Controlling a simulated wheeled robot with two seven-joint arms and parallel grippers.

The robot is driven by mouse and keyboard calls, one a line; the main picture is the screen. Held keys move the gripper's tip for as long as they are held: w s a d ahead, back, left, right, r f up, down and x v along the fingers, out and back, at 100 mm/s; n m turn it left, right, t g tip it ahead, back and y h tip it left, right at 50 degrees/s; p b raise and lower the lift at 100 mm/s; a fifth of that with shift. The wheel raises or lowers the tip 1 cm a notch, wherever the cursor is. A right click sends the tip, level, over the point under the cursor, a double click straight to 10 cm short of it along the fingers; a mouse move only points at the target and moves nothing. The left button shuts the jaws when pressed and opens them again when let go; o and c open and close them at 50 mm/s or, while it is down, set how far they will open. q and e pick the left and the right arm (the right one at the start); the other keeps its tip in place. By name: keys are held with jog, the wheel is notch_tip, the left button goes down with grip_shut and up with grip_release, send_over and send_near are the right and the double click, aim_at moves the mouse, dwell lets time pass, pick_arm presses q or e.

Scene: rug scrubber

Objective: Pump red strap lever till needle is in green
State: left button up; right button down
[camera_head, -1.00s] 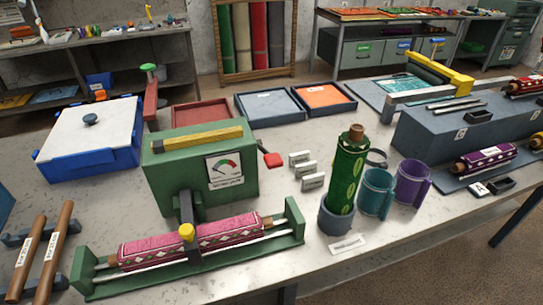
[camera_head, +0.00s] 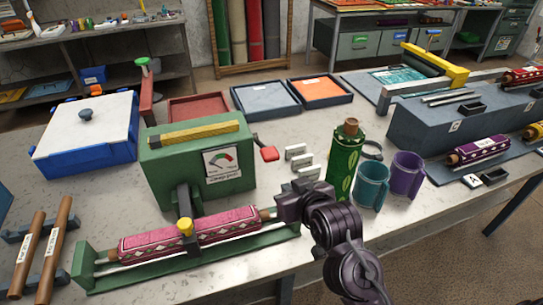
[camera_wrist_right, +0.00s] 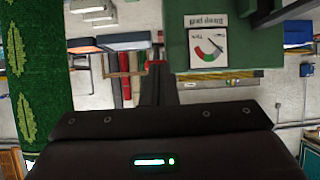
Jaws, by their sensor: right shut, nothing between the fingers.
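The green strap machine (camera_head: 200,180) stands on the bench with a yellow bar on top. A gauge (camera_head: 221,162) with red and green bands is on its front; I cannot tell the needle's exact place. It also shows in the right wrist view (camera_wrist_right: 205,40). The red strap lever (camera_head: 268,153) sticks out at the machine's right side. A pink patterned roll (camera_head: 200,230) lies in the green cradle below. My right gripper (camera_head: 285,205) is shut and empty, near the cradle's right end, in front of and below the lever, not touching it. My left gripper is out of view.
A green patterned roll (camera_head: 343,155) stands upright close to my right arm, and its surface fills the left of the wrist view (camera_wrist_right: 35,80). Small pale blocks (camera_head: 300,160) lie behind the gripper.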

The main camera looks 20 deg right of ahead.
jog(key=w+r+t, duration=0.3)
jog(key=r, duration=0.4)
jog(key=shift+w+m, duration=0.3)
jog(key=shift+w+d, duration=0.1)
jog(key=shift+w, duration=0.05)
jog(key=p, duration=0.3)
send_over(271, 157)
jog(key=shift+w+f, duration=0.2)
jog(key=shift+f, duration=0.95)
notch_tip(271, 157, down, 3)
jog(key=shift+s+r+p, duration=0.1)
jog(key=shift+p, duration=0.45)
jog(key=shift+s+d+f, duration=0.1)
jog(key=shift+s+f, duration=0.05)
jog(key=shift+f, duration=0.6)
